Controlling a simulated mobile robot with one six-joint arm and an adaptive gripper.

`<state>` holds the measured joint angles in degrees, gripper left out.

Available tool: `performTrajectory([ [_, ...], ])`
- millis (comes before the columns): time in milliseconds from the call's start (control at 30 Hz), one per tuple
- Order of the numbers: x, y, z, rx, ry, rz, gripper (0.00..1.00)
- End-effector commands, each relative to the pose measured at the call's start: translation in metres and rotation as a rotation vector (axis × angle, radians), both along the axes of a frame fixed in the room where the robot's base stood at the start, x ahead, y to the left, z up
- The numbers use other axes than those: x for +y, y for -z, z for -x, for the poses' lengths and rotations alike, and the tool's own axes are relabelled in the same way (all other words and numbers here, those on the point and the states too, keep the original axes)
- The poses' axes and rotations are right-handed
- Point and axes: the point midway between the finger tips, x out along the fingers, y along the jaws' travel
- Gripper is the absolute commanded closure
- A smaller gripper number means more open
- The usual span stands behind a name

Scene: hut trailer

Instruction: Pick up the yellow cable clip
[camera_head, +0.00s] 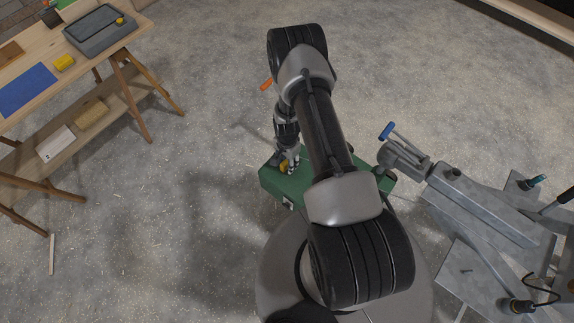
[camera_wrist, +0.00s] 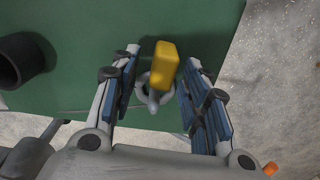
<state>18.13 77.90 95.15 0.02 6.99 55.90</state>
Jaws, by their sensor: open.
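The yellow cable clip (camera_wrist: 166,62) is a small yellow block over the top of a green case (camera_wrist: 80,95) in the wrist view. My gripper (camera_wrist: 160,68) is open, with one blue-padded finger on each side of the clip. There is a gap on the left, and the right finger is close to the clip. A grey ring-shaped piece (camera_wrist: 153,98) shows just below the clip; I cannot tell whether it belongs to it. In the head view my gripper (camera_head: 290,160) is low over the green case (camera_head: 287,187), beside a yellow spot (camera_head: 283,167).
A dark cylindrical thing (camera_wrist: 18,62) stands left of my gripper. A metal workbench with a vise (camera_head: 480,205) stands right of the case. A wooden table (camera_head: 100,62) at upper left holds a grey tray (camera_head: 88,38) and a yellow block (camera_head: 64,62). Concrete floor lies clear between.

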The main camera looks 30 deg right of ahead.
Motion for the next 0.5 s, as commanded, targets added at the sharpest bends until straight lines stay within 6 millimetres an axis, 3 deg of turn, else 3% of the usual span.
performTrajectory([
  [200, -0.0003, -0.0002, -0.0006, -0.001, 0.000, 0.001, 0.59],
  [500, -0.0003, -0.0003, -0.0005, -0.001, 0.000, 0.000, 0.79],
])
